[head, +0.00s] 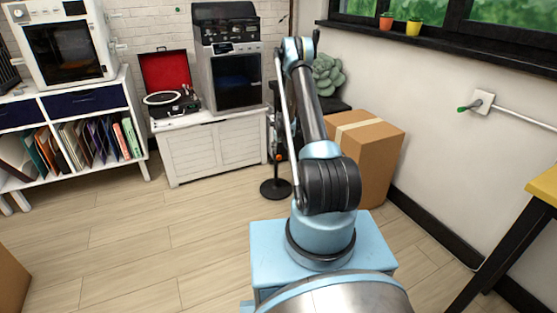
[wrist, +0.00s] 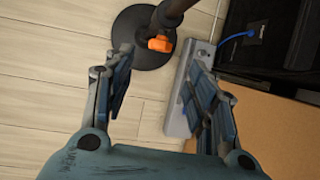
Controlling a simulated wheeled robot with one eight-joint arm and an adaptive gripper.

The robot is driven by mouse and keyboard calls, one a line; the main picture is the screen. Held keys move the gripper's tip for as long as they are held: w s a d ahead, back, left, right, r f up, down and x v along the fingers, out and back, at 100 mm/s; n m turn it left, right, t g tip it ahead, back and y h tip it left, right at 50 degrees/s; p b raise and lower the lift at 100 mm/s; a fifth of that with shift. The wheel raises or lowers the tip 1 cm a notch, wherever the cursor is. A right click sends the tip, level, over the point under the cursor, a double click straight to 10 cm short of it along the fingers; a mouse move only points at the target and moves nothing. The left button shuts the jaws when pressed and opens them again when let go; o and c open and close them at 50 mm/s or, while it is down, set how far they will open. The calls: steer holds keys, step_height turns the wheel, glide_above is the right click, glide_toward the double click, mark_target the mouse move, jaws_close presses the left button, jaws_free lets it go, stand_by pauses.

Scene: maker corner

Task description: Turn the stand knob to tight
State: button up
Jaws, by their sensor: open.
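The stand has a round black base (head: 276,189) on the floor in the head view, left of my arm. Its base (wrist: 128,36) and dark pole (wrist: 174,12) show at the top of the wrist view. The orange stand knob (wrist: 160,44) sticks out from the pole. My gripper (wrist: 160,72) is open and empty in the wrist view. The knob appears between the two fingers, just past their tips, and I see no contact. How far the knob is turned cannot be told. In the head view my gripper is hidden behind my arm.
A cardboard box (head: 378,150) stands right of the stand; it also shows in the wrist view (wrist: 270,125). A grey strip (wrist: 178,110) lies beside the base, near a black unit with a blue cable (wrist: 238,37). A white cabinet (head: 215,148) stands behind left.

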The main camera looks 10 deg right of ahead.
mark_target(279, 156)
steer(key=x, duration=1)
steer(key=shift+w+f, duration=0.1)
steer(key=shift+f, duration=0.3)
